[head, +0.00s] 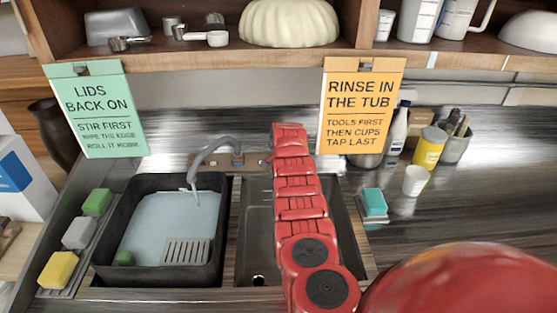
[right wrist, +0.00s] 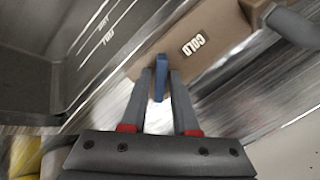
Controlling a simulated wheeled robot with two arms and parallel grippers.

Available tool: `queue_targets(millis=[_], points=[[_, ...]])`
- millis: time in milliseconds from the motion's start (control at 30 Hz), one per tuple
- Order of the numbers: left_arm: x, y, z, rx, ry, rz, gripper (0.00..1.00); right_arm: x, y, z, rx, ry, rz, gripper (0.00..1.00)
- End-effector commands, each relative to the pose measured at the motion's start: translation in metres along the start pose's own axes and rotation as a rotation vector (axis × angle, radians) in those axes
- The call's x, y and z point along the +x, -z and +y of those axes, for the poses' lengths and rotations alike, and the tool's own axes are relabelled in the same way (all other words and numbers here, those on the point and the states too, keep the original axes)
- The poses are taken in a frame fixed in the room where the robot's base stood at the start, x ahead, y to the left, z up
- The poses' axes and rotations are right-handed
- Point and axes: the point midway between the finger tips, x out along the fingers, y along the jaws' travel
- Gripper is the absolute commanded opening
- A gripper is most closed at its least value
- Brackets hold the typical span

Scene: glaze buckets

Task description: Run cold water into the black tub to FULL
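The black tub (head: 105,272) stands in the left basin in the head view, holding pale, bluish water (head: 165,215). The grey spout (head: 207,150) curves over it, and a thin pale streak shows below its mouth. My right arm reaches to the tap, hiding its gripper in the head view. In the right wrist view my right gripper (right wrist: 161,76) has its fingers apart, one on each side of the blue lever (right wrist: 160,88), with slight gaps. The COLD label (right wrist: 194,44) is beside it. My left gripper is out of view.
A grate (head: 187,252) and a green block (head: 124,258) show inside the tub. The right basin (head: 250,225) looks empty. Sponges (head: 58,270) lie left of the tub. Two signs (head: 97,110) (head: 361,105) hang from the shelf. A white cup (head: 415,181) stands on the right counter.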

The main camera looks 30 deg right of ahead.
Motion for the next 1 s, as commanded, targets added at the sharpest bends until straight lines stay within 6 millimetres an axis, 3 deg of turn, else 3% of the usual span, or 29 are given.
queue_targets(millis=[33, 133, 567, 1000], points=[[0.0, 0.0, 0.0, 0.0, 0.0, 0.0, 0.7, 0.0, 0.0, 0.0, 0.0, 0.0, 0.0, 0.17], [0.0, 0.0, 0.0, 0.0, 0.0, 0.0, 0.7, 0.0, 0.0, 0.0, 0.0, 0.0, 0.0, 0.0], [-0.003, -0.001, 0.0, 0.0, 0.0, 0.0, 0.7, 0.001, -0.001, 0.0, 0.016, 0.002, -0.001, 0.0], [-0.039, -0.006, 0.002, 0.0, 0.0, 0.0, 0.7, 0.003, -0.002, -0.001, 0.275, 0.024, -0.001, 0.0]])
